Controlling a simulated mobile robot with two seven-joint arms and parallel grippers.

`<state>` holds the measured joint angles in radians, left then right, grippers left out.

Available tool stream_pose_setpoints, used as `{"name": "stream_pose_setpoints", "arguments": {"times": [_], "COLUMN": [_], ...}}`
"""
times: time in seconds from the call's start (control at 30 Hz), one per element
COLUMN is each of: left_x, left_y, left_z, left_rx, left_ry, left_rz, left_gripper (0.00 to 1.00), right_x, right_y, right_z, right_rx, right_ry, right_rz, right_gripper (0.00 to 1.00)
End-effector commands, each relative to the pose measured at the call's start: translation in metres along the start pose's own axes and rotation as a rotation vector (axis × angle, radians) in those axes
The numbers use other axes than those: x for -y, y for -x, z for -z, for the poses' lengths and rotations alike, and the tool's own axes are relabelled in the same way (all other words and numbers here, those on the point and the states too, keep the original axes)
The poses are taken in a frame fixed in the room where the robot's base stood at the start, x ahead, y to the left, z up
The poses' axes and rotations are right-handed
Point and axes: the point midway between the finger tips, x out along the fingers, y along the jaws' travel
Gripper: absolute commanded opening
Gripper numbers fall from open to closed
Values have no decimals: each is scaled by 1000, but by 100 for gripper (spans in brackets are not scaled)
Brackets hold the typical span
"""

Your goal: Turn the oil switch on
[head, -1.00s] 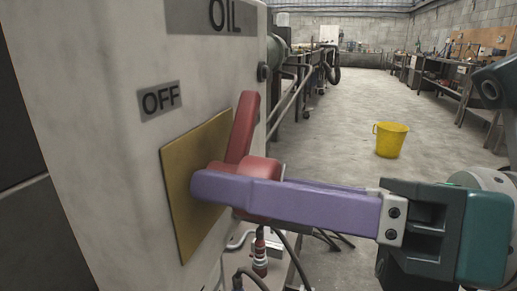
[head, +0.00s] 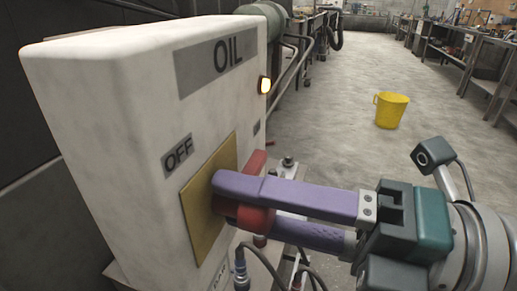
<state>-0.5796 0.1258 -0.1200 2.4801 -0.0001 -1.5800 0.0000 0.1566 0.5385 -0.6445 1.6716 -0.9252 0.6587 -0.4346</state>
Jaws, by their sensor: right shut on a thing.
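The white oil switch box (head: 110,130) fills the left of the head view, with a grey OIL label (head: 225,62) on its upper face and an OFF label (head: 177,155) lower left. The red switch (head: 257,162) sits on a brass plate (head: 200,212). Part of its handle shows above my purple finger; the rest is hidden. My right gripper (head: 243,207) is shut on the red switch, one finger above and one below. My left gripper is not in view.
Cables (head: 262,258) hang below the box, close to my lower finger. A yellow bucket (head: 390,110) stands on the open concrete floor (head: 345,90) behind. Workbenches (head: 470,62) line the right wall, and pipes run behind the box.

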Motion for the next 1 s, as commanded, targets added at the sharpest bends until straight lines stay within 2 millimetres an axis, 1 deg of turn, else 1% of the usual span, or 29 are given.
{"name": "stream_pose_setpoints", "arguments": {"times": [0.23,0.7,0.73,0.9,1.0], "left_x": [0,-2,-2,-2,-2], "left_y": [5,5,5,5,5], "left_z": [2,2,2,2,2], "left_rx": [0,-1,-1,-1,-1], "left_ry": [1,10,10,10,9], "left_rz": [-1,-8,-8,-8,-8], "left_gripper": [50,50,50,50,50], "right_x": [-1,0,0,0,0], "right_y": [0,0,0,0,0], "right_z": [0,0,0,0,0], "right_rx": [-1,0,0,0,0], "right_ry": [-63,-77,-76,-75,-74], "right_rz": [-1,-1,-1,-1,-1], "right_gripper": [0,0,51,70,79]}}
